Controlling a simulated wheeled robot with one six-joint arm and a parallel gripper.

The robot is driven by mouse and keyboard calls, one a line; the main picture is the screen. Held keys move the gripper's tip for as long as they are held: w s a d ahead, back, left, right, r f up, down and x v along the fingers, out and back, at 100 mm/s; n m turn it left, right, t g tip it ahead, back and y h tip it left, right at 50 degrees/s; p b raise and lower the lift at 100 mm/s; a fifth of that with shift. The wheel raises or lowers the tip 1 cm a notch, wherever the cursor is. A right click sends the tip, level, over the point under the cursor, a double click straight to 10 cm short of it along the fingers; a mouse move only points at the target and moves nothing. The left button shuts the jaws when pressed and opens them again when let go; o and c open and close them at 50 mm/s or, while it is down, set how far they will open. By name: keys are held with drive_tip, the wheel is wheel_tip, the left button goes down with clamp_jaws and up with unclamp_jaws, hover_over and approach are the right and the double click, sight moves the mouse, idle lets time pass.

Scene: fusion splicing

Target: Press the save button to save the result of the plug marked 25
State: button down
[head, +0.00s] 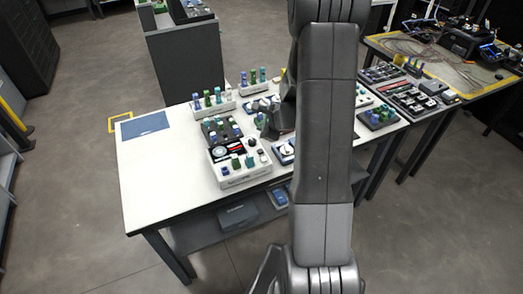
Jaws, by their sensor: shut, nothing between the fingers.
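My gripper (268,133) is low over the white table (150,185), partly hidden behind my own arm. It is shut and appears empty. It is close behind a white device (232,181) with a dark panel, a round dial, a black knob and several blue and green plugs. Whether it touches anything cannot be told. Plug markings are too small to read, so the plug marked 25 cannot be picked out. No save button can be identified; it may be among the small parts on the device.
A dark tray (233,133) and white racks with coloured plugs (218,97) stand behind the device. A blue mat (146,124) lies at the table's left end, where there is free room. A second table (458,75) with tools and cables stands at right. My arm covers the middle.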

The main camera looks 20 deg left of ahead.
sight(262, 152)
drive_tip(key=shift+f+b, duration=3.95)
drive_tip(key=shift+f, duration=0.45)
drive_tip(key=shift+f, duration=0.1)
drive_tip(key=shift+f+b, duration=0.3)
drive_tip(key=shift+b, duration=0.25)
drive_tip(key=shift+f+b, duration=0.5)
drive_tip(key=shift+b, duration=0.05)
drive_tip(key=shift+r, duration=0.15)
drive_tip(key=shift+r+p, duration=0.7)
drive_tip(key=shift+r, duration=0.1)
wheel_tip(262, 152, up, 5)
drive_tip(key=p, duration=0.4)
